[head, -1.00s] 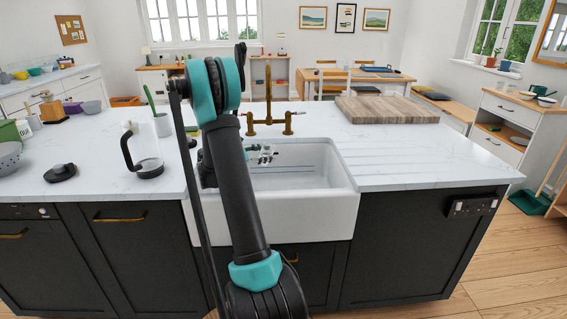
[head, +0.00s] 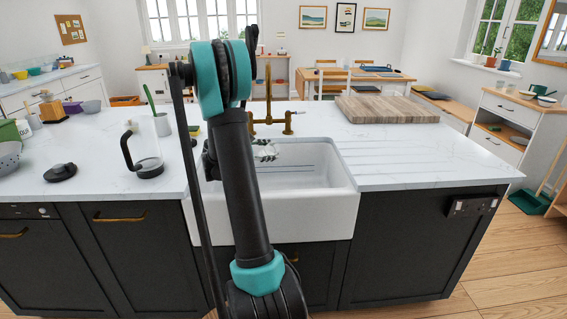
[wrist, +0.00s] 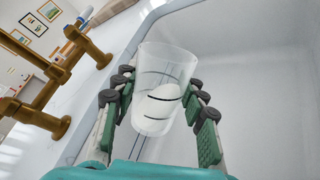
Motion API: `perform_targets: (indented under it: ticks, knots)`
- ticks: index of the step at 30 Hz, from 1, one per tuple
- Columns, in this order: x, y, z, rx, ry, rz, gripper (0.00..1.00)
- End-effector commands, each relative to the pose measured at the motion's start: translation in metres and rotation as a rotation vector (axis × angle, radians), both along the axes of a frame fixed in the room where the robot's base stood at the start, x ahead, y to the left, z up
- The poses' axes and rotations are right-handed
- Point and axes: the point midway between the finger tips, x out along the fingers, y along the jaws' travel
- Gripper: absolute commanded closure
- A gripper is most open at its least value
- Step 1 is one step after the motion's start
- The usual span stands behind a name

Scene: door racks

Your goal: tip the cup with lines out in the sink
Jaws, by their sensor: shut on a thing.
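The clear cup with dark lines (wrist: 163,85) is between the fingers of my gripper (wrist: 158,98) in the wrist view, with the pads shut on its sides. A pale patch shows inside it; I cannot tell whether it is contents. The white sink (head: 304,209) is in the counter's front edge, and its inside fills the right of the wrist view (wrist: 260,75). My gripper holds the cup over the sink. The tap and background look rolled over in the wrist view, so my gripper is turned. In the head view my arm hides most of the gripper, with a small striped part showing beside it.
A brass tap (head: 268,120) stands behind the sink, close to my gripper's left in the wrist view (wrist: 60,75). A glass jug (head: 147,155) and a black lid (head: 60,172) are on the left counter. A wooden board (head: 385,109) lies back right.

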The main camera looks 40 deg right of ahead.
Motion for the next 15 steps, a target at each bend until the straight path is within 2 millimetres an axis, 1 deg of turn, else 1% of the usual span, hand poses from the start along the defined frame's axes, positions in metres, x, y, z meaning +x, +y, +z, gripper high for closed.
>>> perform_targets:
  ticks: [15]
  knots:
    - [0.0001,-0.0001,0.0034,0.021,-0.067,-0.001,0.89]
